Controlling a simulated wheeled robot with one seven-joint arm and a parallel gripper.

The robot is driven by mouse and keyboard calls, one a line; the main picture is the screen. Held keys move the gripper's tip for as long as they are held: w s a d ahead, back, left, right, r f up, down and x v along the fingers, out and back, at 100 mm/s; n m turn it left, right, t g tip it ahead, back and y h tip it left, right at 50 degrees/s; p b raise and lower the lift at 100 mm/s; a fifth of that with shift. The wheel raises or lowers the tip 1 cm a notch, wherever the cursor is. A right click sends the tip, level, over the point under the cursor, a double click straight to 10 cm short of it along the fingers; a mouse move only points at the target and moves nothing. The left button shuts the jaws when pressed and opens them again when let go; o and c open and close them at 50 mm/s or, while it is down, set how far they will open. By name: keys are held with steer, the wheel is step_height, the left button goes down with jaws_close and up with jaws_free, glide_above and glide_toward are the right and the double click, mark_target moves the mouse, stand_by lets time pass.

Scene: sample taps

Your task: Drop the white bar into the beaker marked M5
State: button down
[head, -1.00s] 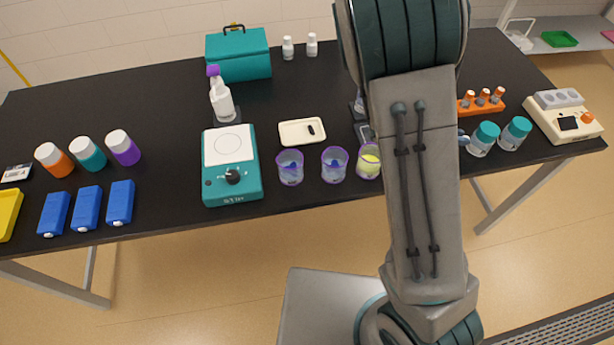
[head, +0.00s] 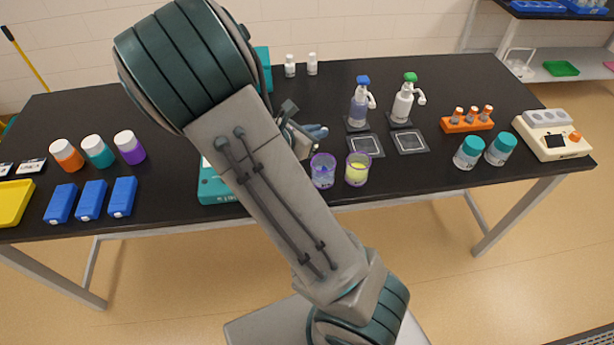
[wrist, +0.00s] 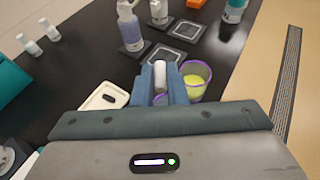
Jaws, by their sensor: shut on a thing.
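My gripper (wrist: 160,82) is shut on a white bar (wrist: 160,74), which shows between its blue fingertips in the wrist view. In the head view the gripper (head: 316,131) is over the table, behind the beakers and partly hidden by my arm. A beaker with blue contents (head: 323,171) and a beaker with yellow contents (head: 358,169) stand side by side near the front edge. The yellow one (wrist: 196,80) also shows right of the fingers in the wrist view. Part of a purple-rimmed beaker shows between and below the fingers. I cannot read any M5 mark.
A cream tray (wrist: 88,104) with a dark bar lies left of the fingers in the wrist view. Two pump bottles (head: 359,108) (head: 403,104) stand behind dark square pads. My arm hides much of the teal stirrer (head: 213,187). Teal-capped jars (head: 469,153) stand to the right.

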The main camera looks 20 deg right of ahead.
step_height(320, 180, down, 6)
steer(key=b, duration=0.5)
steer(key=shift+a, duration=0.1)
steer(key=c, duration=1.4)
jaws_free()
steer(key=shift+o, duration=0.2)
steer(key=v, duration=1.3)
steer(key=shift+a+r+b, duration=0.2)
steer(key=shift+a+b, duration=0.15)
steer(key=shift+b, duration=0.1)
steer(key=shift+s, duration=0.1)
